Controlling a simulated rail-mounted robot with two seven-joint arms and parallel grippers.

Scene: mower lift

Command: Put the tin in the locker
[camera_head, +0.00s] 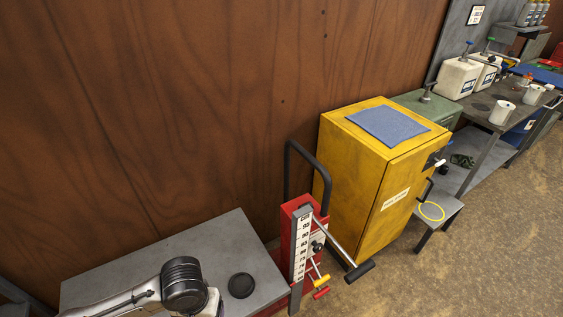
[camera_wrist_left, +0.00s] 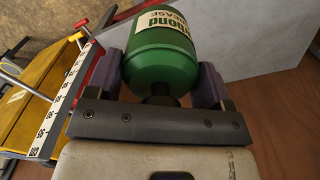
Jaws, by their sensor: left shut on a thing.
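A green tin (camera_wrist_left: 163,45) with a cream label lies between the fingers of my left gripper (camera_wrist_left: 161,78) in the left wrist view. The gripper is shut on it, with a dark fitting at the tin's near end. The tin and this gripper are not visible in the head view, where only part of my left arm shows at the bottom left. The yellow locker (camera_head: 345,185) stands right of centre against the wooden wall. Its labelled door looks closed, with a handle (camera_head: 439,163) near the upper right. Part of the yellow locker also shows at the left of the wrist view (camera_wrist_left: 20,120). My right gripper is not in view.
A red lift (camera_head: 301,232) with a scale, black hoop and projecting bars stands between the grey bench top (camera_head: 222,245) and the locker. A blue mat (camera_head: 388,125) covers part of the locker top. A low stool (camera_head: 440,205) with a yellow ring stands beside the door.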

